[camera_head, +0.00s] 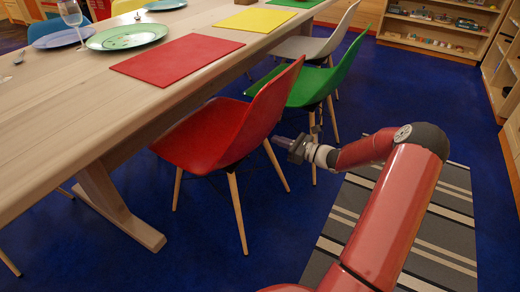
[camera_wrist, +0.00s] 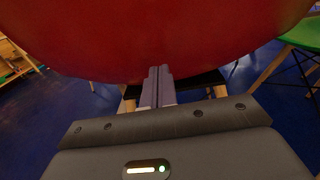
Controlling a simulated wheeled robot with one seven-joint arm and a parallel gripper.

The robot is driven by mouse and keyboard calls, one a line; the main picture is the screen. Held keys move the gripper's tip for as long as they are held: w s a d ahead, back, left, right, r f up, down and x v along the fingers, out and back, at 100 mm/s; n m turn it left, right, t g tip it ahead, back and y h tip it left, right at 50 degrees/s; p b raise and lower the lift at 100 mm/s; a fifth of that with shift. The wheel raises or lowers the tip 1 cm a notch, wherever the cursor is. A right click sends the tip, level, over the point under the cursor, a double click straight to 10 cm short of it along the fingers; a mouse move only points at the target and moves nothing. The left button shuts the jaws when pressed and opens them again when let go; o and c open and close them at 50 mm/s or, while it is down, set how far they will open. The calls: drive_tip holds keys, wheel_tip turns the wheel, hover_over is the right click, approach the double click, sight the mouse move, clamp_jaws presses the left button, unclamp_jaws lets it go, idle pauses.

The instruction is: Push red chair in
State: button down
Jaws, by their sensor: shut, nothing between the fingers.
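The red chair (camera_head: 217,131) stands at the near long side of the wooden table (camera_head: 78,98), its seat front near the table edge and its back toward the room. In the wrist view the red chair (camera_wrist: 160,40) fills the top, its curved lower edge just above the fingers. My gripper (camera_head: 280,141) is just right of the chair, behind its back, low beside the wooden legs. In the wrist view my gripper (camera_wrist: 158,85) has its fingers together with nothing between them. I cannot tell whether the fingertips touch the chair.
A green chair (camera_head: 318,83) stands close beyond the red one, with a white chair (camera_head: 318,45) farther along. A striped rug (camera_head: 440,227) lies on the blue floor under my arm. Shelves (camera_head: 437,25) line the back right. Plates and placemats lie on the table.

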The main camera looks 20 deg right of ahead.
drive_tip(key=shift+x, duration=1.9)
drive_tip(key=p+v, duration=0.2)
drive_tip(key=v, duration=0.8)
drive_tip(key=shift+d, duration=0.15)
drive_tip(key=shift+s, duration=0.15)
